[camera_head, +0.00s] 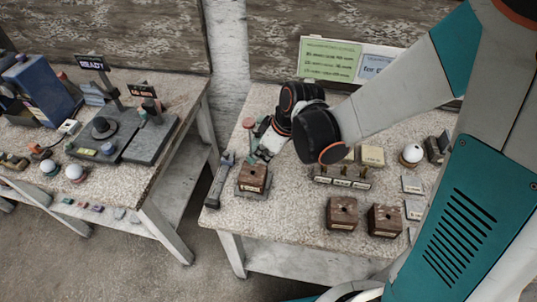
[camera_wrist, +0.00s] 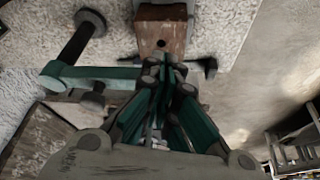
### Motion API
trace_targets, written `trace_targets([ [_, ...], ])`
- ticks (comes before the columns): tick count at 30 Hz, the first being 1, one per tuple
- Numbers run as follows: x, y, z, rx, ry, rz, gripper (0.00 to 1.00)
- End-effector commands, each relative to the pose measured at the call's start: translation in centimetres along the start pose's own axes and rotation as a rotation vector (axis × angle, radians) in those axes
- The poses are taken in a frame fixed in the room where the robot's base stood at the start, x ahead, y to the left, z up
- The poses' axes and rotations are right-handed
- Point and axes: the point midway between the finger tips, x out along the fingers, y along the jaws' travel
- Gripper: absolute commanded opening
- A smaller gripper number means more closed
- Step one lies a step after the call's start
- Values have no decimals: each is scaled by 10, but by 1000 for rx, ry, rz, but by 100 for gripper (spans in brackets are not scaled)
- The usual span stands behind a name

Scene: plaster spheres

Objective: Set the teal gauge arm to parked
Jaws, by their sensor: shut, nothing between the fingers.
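The teal gauge arm (camera_wrist: 100,76) is a flat bar in the wrist view, with a dark round rod (camera_wrist: 78,40) at its left end. Its right end runs up to the left side of my gripper (camera_wrist: 165,68); I cannot tell whether they touch. My gripper is shut and empty, its tips beside a brown wooden block (camera_wrist: 163,28) with a hole. In the head view my gripper (camera_head: 262,152) is at the table's left side, above the wooden block (camera_head: 254,175). The gauge is mostly hidden behind my wrist there; a red knob (camera_head: 249,123) shows beside it.
Two more wooden blocks (camera_head: 343,211) (camera_head: 384,220) stand at the front of the table. A small rack (camera_head: 343,180), a white ball (camera_head: 411,154) and cards lie right of my gripper. A grey tool (camera_head: 219,180) lies at the left edge. Another cluttered table (camera_head: 150,175) stands left, across a gap.

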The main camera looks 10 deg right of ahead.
Motion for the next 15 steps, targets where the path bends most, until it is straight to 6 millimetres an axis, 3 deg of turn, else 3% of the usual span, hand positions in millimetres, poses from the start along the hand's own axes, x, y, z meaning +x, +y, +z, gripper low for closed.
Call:
trace_targets([
  [15, 3, -4, -6, 34, 0, 13, 0],
])
